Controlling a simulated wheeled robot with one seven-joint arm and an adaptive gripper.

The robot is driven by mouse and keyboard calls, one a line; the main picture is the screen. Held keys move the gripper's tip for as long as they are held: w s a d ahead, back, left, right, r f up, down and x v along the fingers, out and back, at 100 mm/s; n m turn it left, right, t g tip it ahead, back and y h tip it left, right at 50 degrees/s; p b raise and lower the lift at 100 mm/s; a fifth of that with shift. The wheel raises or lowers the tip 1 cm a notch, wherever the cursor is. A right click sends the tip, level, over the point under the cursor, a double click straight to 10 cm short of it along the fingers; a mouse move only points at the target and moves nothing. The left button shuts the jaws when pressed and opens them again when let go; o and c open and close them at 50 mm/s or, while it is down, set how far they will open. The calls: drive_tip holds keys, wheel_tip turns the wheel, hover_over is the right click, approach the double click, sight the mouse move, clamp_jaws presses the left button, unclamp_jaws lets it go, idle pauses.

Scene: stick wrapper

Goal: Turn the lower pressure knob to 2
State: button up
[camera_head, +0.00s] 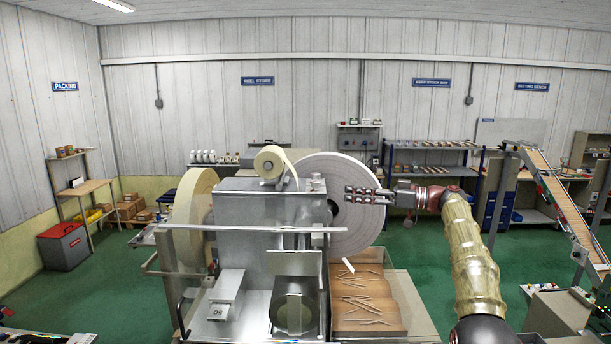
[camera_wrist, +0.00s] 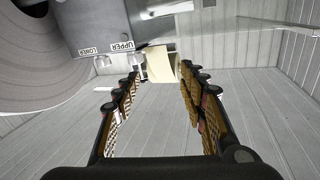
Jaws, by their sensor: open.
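The wrapping machine (camera_head: 262,212) stands in the middle of the head view, with a metal housing and large reels. In the wrist view its grey panel carries a LOWER label (camera_wrist: 102,49) and an UPPER label (camera_wrist: 123,46). A small pale knob (camera_wrist: 102,62) shows by the LOWER label, and another (camera_wrist: 136,58) by the UPPER label, close to my left fingertip in the picture. Their settings cannot be read. My gripper (camera_head: 356,195) is open and empty in front of the big white reel. In the wrist view its fingers (camera_wrist: 160,76) are spread apart, with the LOWER knob left of them.
The large white reel (camera_head: 338,172) is close beside my gripper. A cream roll (camera_head: 269,163) sits on top of the machine. A wooden tray (camera_head: 350,316) with several sticks lies below at the front. Open green floor (camera_head: 425,255) lies to the right.

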drive_tip(key=w+d+f+m+h, duration=0.15)
drive_tip(key=f+m, duration=0.25)
drive_tip(key=f, duration=0.4)
drive_tip(key=w+d+f+m+h, duration=0.1)
drive_tip(key=w+f+m+h, duration=0.25)
drive_tip(key=f, duration=0.45)
drive_tip(key=s+d+f+m+h+b, duration=0.25)
drive_tip(key=s+f+m+b, duration=0.2)
drive_tip(key=s+f, duration=0.5)
drive_tip(key=s+f+h+b, duration=0.3)
drive_tip(key=s+f+b, duration=0.7)
drive_tip(key=s, duration=0.7)
drive_tip(key=s+d+f+h+b, duration=0.1)
drive_tip(key=s+f+h+b, duration=0.2)
drive_tip(key=s+f+b, duration=0.6)
drive_tip(key=s+f+m+h+b, duration=0.1)
drive_tip(key=s+f+h+b, duration=0.2)
drive_tip(key=s+f+b, duration=0.7)
drive_tip(key=s+f, duration=0.2)
drive_tip(key=s, duration=1.5)
drive_tip(key=shift+s+d+f+b, duration=0.2)
drive_tip(key=shift+s+d+b, duration=0.05)
drive_tip(key=shift+d+b, duration=0.1)
